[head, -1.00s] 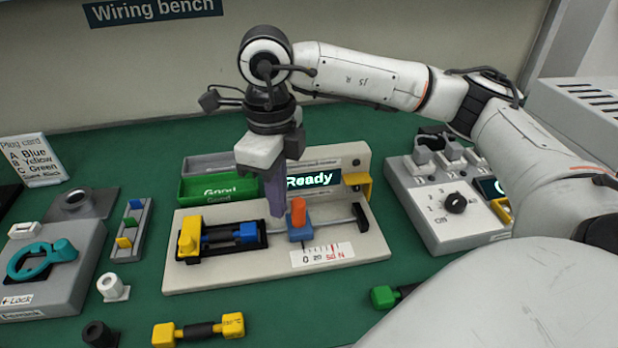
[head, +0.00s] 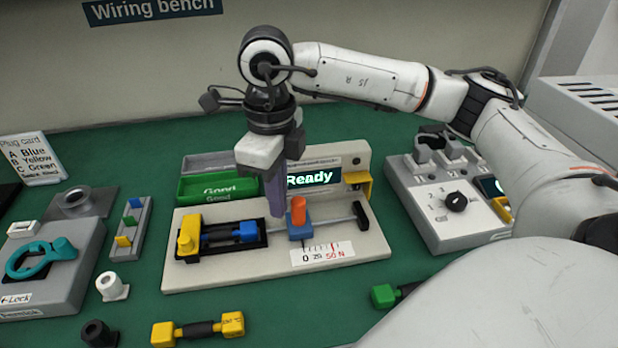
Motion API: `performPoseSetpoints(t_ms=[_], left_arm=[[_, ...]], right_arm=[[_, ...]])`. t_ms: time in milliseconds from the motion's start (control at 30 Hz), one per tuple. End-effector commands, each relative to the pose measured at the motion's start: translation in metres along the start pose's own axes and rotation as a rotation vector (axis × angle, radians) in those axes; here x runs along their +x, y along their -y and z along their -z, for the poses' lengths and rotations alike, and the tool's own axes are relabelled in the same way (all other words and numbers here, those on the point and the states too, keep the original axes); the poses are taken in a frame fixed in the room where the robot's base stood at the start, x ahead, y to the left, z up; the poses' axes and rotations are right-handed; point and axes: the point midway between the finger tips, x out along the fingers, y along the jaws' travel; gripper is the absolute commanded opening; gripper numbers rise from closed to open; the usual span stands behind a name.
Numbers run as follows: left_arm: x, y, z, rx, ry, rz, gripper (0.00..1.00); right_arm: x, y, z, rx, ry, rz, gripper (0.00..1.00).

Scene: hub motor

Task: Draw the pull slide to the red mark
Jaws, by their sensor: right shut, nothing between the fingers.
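The pull slide is a blue block with an upright orange peg (head: 299,211), on a rod of the beige test fixture (head: 210,276). It stands near the left, 0 end of the white scale (head: 322,253). The red mark is on the scale's right part, by the "50 N" print (head: 334,247). My right gripper (head: 276,212) points down just left of the orange peg, its fingers shut and empty. I cannot tell whether it touches the peg. A yellow and blue connector (head: 246,232) lies in the black cradle to the left. My left gripper is not in view.
The fixture's display (head: 312,180) reads "Ready". Behind it are a green "Good" bin (head: 217,187) and a grey bin. A yellow hook (head: 358,183) stands right of the display. A knob panel (head: 455,203) is right. A yellow-ended cable (head: 198,329) lies in front.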

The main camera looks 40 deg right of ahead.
Motion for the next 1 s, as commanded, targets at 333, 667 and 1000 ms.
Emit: performPoseSetpoints(t_ms=[333, 667, 1000], left_arm=[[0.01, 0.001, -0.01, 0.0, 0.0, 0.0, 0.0], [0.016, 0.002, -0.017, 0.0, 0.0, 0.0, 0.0], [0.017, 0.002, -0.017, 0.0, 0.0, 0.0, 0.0]], right_arm=[[0.017, 0.0, 0.0, -0.001, 0.0, 0.0, 0.0], [0.026, 0.0, 0.0, -0.001, 0.0, 0.0, 0.0], [0.026, 0.003, 0.005, 0.001, -0.001, 0.0, 0.0]])
